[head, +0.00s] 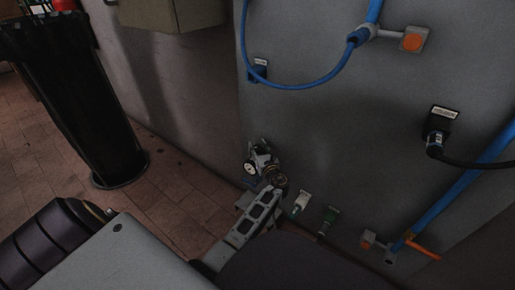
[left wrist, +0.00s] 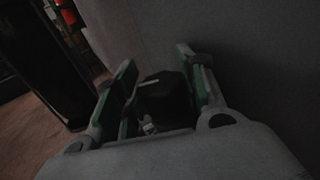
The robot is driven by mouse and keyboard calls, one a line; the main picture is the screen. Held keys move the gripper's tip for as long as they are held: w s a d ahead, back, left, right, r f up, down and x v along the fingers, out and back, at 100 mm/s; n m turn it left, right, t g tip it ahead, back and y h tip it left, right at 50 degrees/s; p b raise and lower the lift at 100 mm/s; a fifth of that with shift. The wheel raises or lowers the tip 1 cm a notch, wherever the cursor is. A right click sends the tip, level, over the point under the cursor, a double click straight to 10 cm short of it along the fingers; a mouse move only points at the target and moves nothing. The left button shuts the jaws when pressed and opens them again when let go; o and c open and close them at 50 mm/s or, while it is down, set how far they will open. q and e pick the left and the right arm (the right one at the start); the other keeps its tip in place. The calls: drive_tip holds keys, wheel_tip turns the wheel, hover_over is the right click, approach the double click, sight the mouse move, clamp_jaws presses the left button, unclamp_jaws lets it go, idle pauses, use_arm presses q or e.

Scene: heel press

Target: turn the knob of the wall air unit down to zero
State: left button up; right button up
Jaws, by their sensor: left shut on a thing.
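The wall air unit (head: 262,153) is low on the grey wall in the head view, with a small white round gauge on its left side. My left gripper (head: 271,184) reaches up to it from below. In the left wrist view a black knob (left wrist: 166,94) with a pale mark on its top sits between the two fingers of my left gripper (left wrist: 157,80). The left gripper is shut on the knob. In the head view the gripper largely hides the knob, and I cannot read the gauge. My right gripper is not in view.
A blue hose (head: 310,83) loops across the wall above. Small fittings with white (head: 302,201) and green (head: 329,216) parts are close to the right of the gripper. An orange-handled valve (head: 422,249) is lower right.

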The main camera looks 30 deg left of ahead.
use_arm(q)
drive_tip(key=shift+n+g+y, duration=1.2)
drive_tip(key=shift+n+g, duration=0.4)
drive_tip(key=shift+g, duration=0.6)
drive_tip(key=shift+n+g+y, duration=0.4)
drive_tip(key=shift+n+g, duration=0.6)
drive_tip(key=shift+g, duration=0.5)
drive_tip(key=shift+n+g+b, duration=0.35)
drive_tip(key=shift+n+g, duration=0.45)
drive_tip(key=shift+g, duration=0.4)
drive_tip(key=o, duration=1)
drive_tip(key=shift+o, duration=0.2)
drive_tip(key=shift+m+t, duration=0.8)
drive_tip(key=shift+t, duration=0.4)
drive_tip(key=shift+m+t+h+p, duration=0.4)
drive_tip(key=shift+m+t+h, duration=0.5)
drive_tip(key=shift+m+t, duration=1.2)
